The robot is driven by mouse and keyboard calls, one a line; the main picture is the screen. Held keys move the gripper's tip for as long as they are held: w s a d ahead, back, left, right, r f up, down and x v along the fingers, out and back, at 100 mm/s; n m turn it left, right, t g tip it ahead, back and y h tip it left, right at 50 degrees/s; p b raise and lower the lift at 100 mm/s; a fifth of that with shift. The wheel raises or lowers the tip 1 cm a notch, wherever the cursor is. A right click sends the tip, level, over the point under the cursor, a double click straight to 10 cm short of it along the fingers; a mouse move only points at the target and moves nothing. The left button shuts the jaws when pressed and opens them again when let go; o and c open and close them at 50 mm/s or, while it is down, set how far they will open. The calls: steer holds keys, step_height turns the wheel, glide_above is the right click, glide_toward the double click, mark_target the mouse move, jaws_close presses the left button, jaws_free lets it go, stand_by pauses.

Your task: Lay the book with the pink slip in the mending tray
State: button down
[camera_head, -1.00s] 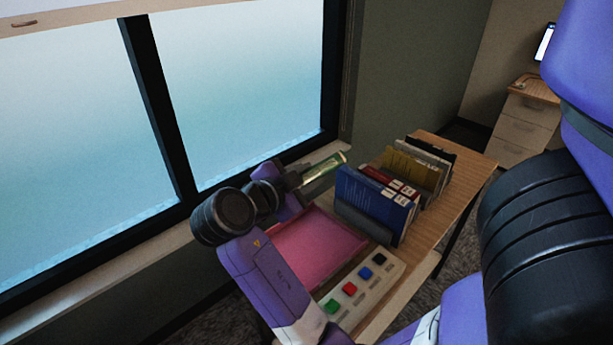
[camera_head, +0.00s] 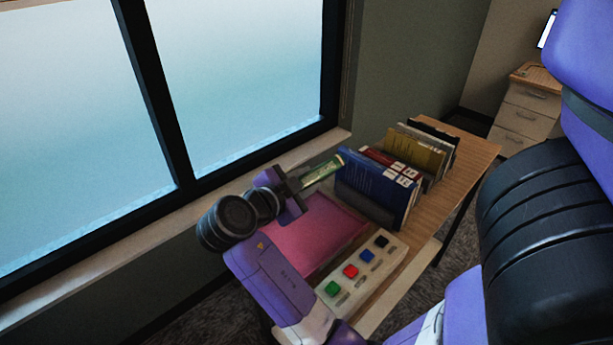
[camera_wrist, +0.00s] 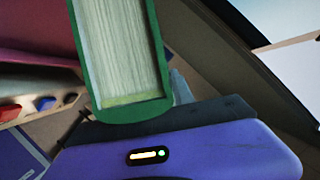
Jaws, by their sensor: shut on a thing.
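My gripper (camera_head: 300,184) is shut on a green book (camera_head: 322,171). It holds the book in the air just beyond the pink tray, beside the blue book. In the wrist view the green book (camera_wrist: 122,55) shows its cream page edges between green covers; I cannot make out a pink slip on it. The pink tray (camera_head: 318,238) lies flat on the table in the head view, partly hidden by my arm. Its visible floor looks empty. A pink surface also shows at the upper left of the wrist view.
A blue book (camera_head: 372,190) stands in a row with red, yellow and dark books on the wooden table (camera_head: 470,160). A pale panel (camera_head: 362,268) with green, red, blue and black buttons lies at the tray's near right. The window sill (camera_head: 215,220) runs behind the tray.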

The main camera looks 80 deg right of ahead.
steer(key=shift+f+b, duration=2.3)
steer(key=shift+f, duration=0.05)
steer(key=c, duration=1.1)
jaws_free()
steer(key=shift+o, duration=0.4)
steer(key=shift+f, duration=0.1)
steer(key=v, duration=0.9)
